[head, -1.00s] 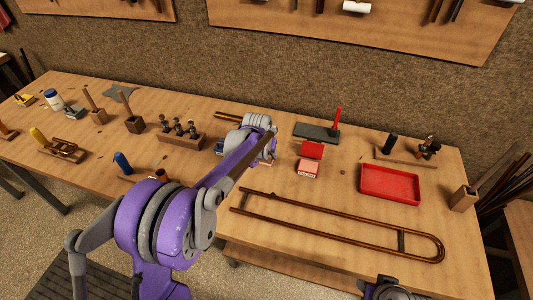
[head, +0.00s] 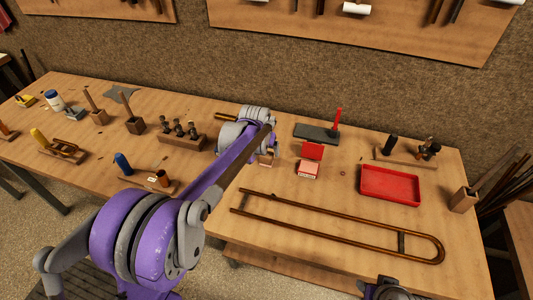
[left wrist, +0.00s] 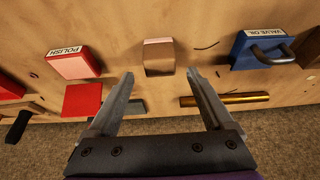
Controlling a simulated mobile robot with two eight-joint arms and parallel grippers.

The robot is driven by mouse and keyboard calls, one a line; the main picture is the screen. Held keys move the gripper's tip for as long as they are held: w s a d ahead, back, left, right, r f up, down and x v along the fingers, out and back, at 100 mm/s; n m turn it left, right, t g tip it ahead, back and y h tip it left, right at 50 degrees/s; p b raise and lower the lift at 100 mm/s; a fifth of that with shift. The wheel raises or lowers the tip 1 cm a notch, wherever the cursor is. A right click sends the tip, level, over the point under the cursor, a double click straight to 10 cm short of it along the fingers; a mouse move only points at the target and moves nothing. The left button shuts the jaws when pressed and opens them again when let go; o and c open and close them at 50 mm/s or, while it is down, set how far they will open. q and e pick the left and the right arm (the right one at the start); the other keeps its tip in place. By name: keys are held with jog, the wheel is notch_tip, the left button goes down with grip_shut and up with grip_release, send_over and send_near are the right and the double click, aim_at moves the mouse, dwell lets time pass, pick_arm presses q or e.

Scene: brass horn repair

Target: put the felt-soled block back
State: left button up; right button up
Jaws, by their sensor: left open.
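A small wooden block with a paler, pinkish top (left wrist: 158,57), which looks like the felt-soled block, stands on the bench in the left wrist view. It shows partly in the head view (head: 268,160), beside my left forearm. My left gripper (left wrist: 160,74) is open, its two fingertips spread to either side just short of the block; whether they touch it I cannot tell. In the head view my arm hides the left fingers. A dark part of my right arm (head: 388,289) shows at the bottom edge of the head view; its jaws cannot be made out.
A red POLISH box (left wrist: 73,63) and a blue VALVE OIL box (left wrist: 264,50) flank the block. A brass tube (left wrist: 225,100) lies near the right finger. A red tray (head: 391,186) and a long brass slide (head: 330,222) lie to the right on the bench.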

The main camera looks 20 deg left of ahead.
pick_arm(q)
jog(key=v, duration=0.8)
jog(key=s, duration=1.6)
jog(key=s+f, duration=0.3)
jog(key=s, duration=0.5)
jog(key=s+f, duration=0.4)
jog(key=s, duration=0.4)
jog(key=shift+t, duration=0.3)
jog(key=shift+a, duration=0.15)
